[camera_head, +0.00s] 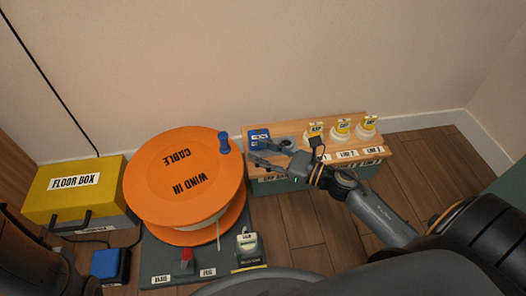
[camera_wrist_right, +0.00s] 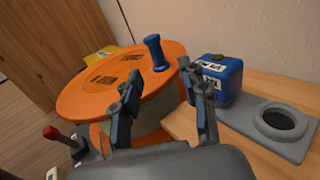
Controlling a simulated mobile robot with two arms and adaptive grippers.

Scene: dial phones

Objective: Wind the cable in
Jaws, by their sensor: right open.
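The orange cable reel (camera_head: 170,205) stands on a dark grey base, its top marked "CABLE" and "WIND IN"; it also shows in the right wrist view (camera_wrist_right: 90,100). A blue upright crank knob (camera_head: 224,143) sits near the reel's right rim and also shows in the right wrist view (camera_wrist_right: 155,52). Pale wound cable shows partly under the top disc, and a thin pale strand (camera_head: 218,236) hangs at its front. My right gripper (camera_head: 251,152) is open and empty, just right of the knob and apart from it. My left gripper is out of view.
A yellow floor box (camera_head: 72,188) stands left, with dark leads and a blue block (camera_head: 108,264) nearby. The base carries a red lever (camera_head: 187,258) and a pale plug-like piece (camera_head: 247,242). A wooden shelf (camera_head: 290,128) at right holds a blue block and several yellow-tagged pieces.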

